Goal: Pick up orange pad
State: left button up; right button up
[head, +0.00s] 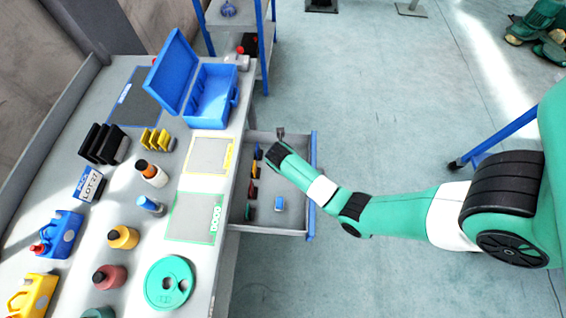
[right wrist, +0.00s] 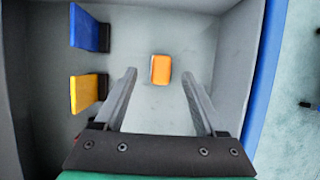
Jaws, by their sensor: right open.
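The orange pad (right wrist: 161,69) lies on the grey floor of an open drawer (right wrist: 205,45), seen in the right wrist view. My right gripper (right wrist: 160,76) is open and empty above the drawer. In that view, the pad shows between its two fingers, slightly beyond the tips. In the head view my right gripper (head: 281,133) is over the far part of the drawer (head: 263,226). I cannot make out the orange pad there; the gripper and arm may hide it. My left gripper is not in view.
A blue plate (right wrist: 87,28) and a yellow plate (right wrist: 86,93) stand by the drawer's left wall. A small blue block (head: 279,203) lies nearer in the drawer. A blue case (head: 212,100), bottles and mats crowd the bench left of it. The floor at right is mostly clear.

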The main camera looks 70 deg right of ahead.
jog(key=b+x, duration=0.2)
jog(key=x, duration=0.2)
jog(key=shift+d, duration=0.1)
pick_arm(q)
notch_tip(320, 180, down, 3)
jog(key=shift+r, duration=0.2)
pick_arm(e)
jog(key=shift+r, duration=0.1)
grip_shut()
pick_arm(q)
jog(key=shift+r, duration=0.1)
pick_arm(e)
jog(key=shift+r, duration=0.1)
